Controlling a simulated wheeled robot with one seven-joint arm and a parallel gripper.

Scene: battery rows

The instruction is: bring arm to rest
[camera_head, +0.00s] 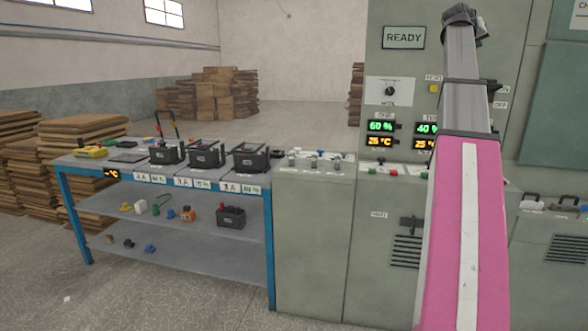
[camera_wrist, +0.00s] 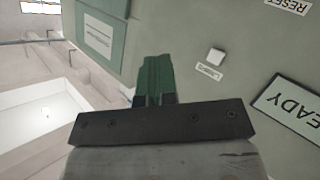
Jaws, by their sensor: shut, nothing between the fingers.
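My arm stands raised at the right in the head view, in front of the grey-green control cabinet (camera_head: 388,55). Its dark end, with my gripper (camera_head: 465,14), is near the top edge, and the fingers are hard to make out there. In the wrist view my gripper (camera_wrist: 155,78) shows as a dark bar with green fingers close together. The fingers are shut and empty.
A blue-framed table (camera_head: 268,240) at the left holds several black batteries (camera_head: 205,154) on top and small items on its shelves. A lower grey cabinet (camera_head: 315,240) adjoins it. Cardboard stacks (camera_head: 85,132) stand behind. Open floor (camera_head: 170,300) lies in front of the table.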

